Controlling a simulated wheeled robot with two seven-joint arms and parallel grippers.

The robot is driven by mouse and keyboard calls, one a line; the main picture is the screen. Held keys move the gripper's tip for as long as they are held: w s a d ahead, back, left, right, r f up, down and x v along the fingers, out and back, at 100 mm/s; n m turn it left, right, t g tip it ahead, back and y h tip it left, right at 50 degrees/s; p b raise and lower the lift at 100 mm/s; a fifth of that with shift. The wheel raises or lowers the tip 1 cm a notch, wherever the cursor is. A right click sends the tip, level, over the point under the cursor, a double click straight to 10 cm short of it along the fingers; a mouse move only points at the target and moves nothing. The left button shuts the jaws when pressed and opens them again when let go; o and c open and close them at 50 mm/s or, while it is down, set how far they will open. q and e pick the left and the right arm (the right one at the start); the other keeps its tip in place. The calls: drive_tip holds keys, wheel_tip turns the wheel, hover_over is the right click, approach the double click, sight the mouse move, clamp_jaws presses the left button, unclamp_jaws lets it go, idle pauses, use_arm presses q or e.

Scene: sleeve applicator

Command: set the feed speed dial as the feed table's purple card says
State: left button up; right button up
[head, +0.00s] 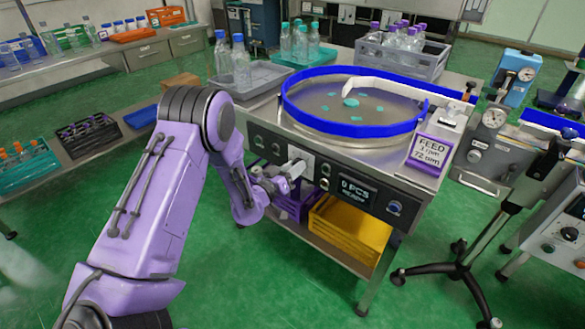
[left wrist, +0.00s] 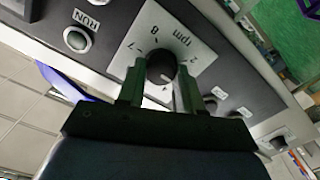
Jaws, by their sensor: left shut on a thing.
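The feed speed dial is a dark round knob (left wrist: 161,66) on a pale plate (left wrist: 190,47) marked "rpm" with numbers around it. In the head view the plate (head: 300,157) is on the feed table's dark front panel. My left gripper (left wrist: 160,84) is shut on the knob, one finger on each side; in the head view it (head: 294,170) is at the panel. A small pale mark shows on the knob, but its exact setting is hard to read. The purple card (head: 432,150) stands at the table's right corner; it reads "FEED" above rpm figures that are small and unclear.
A RUN button (left wrist: 77,39) is beside the dial plate. A display reading "0 PCS" (head: 357,190) and a blue knob (head: 394,207) are further right on the panel. The blue-rimmed round table (head: 300,113) is above. A yellow crate (head: 350,228) is on the shelf below.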

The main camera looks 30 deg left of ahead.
use_arm(q)
drive_tip(key=o, duration=1)
drive_tip(key=shift+o, duration=0.2)
drive_tip(key=s+b, duration=0.1)
drive_tip(key=s, duration=0.9)
drive_tip(key=shift+s+a, duration=0.25)
drive_tip(key=shift+a, duration=0.2)
